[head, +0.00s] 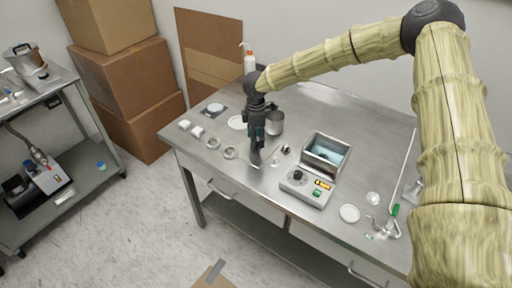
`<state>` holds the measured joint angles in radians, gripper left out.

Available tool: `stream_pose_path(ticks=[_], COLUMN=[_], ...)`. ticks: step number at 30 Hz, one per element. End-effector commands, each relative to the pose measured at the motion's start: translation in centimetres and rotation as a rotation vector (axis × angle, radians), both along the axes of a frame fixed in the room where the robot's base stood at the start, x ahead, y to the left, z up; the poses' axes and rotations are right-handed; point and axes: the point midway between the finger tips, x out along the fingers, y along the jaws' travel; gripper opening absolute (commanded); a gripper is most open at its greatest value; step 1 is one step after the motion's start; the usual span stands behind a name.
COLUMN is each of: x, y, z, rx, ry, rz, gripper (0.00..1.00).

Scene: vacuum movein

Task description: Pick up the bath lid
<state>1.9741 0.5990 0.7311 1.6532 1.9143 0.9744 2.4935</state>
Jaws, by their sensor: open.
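The metal water bath (309,158) stands open on the steel table, with bluish water showing inside and a grey control box (304,188) at its front. I cannot surely tell which item is the bath lid. A pale round disc (237,122) lies left of my gripper and another pale disc (349,213) lies right of the control box. My gripper (256,160) points down over the table, left of the bath and in front of a steel beaker (275,123). It is open, and I see nothing held in it. Its fingertips are small and dark here.
The steel table (330,107) also holds a white bottle with a red collar (249,62), small round dishes (213,142) and glassware at the right (386,228). Cardboard boxes (125,75) stand behind left. A side bench (60,90) is at the far left.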

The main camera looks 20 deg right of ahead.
Motion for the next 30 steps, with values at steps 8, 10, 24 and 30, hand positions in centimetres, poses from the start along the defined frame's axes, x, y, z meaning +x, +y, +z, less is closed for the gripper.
stream_pose_path(ticks=[8,10,24,30], x=[-0.2,-0.2,-0.2,-0.2], y=[0.0,0.0,0.0,0.0], z=[-2.7,-3.0,-3.3,-3.2], rx=[0.0,0.0,0.0,0.0], ry=[0.001,0.001,0.0,0.0], rz=[0.0,0.0,0.0,0.0], gripper=[0.49,0.49,0.14,0.0])
